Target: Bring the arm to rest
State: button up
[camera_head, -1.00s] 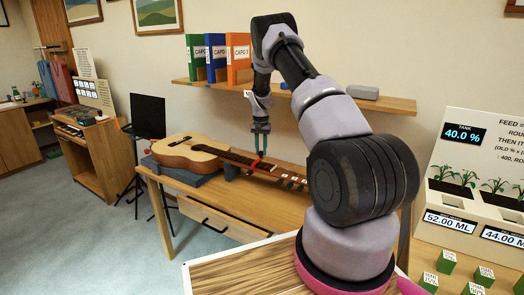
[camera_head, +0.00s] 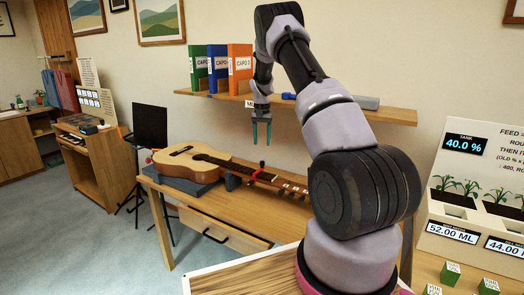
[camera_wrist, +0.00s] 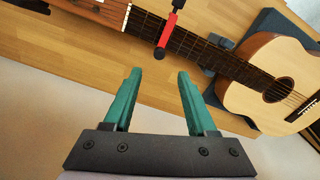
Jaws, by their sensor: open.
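My gripper (camera_head: 261,133) hangs above the wooden table, with its teal fingers pointing down. In the wrist view my gripper (camera_wrist: 160,100) is open, its two fingers apart with nothing between them. An acoustic guitar (camera_head: 185,163) lies on the table on grey supports. Its body and neck also show in the wrist view (camera_wrist: 255,95). A red capo (camera_wrist: 170,28) sits across the guitar neck, apart from my fingers. In the head view the capo (camera_head: 262,165) shows as a small red mark below my gripper.
A wall shelf (camera_head: 390,113) with green, blue and orange binders (camera_head: 240,67) is behind my arm. A black music stand (camera_head: 150,122) stands left of the table (camera_head: 160,210). A planter panel (camera_head: 460,145) and green blocks (camera_head: 450,273) are at the right.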

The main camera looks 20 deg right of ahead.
jog(key=shift+r, duration=0.65)
jog(key=s+a+r+t, duration=0.1)
jog(key=s+a+r, duration=0.1)
jog(key=s+r, duration=0.45)
jog(key=s+a+r+t+y, duration=0.1)
jog(key=s+a+r, duration=0.25)
jog(key=r, duration=0.65)
jog(key=s+a+r+t, duration=0.1)
jog(key=s+a+r, duration=0.1)
jog(key=s+r, duration=0.55)
jog(key=s+a+r+n+t, duration=0.1)
jog(key=s+a+r+t, duration=0.1)
jog(key=s, duration=1.1)
jog(key=s+a+r+n+t+y, duration=0.1)
jog(key=s+a+r+t, duration=0.1)
jog(key=s, duration=1.1)
jog(key=shift+a+r+n, duration=0.3)
jog(key=shift+a+r, duration=0.5)
jog(key=shift+a, duration=0.25)
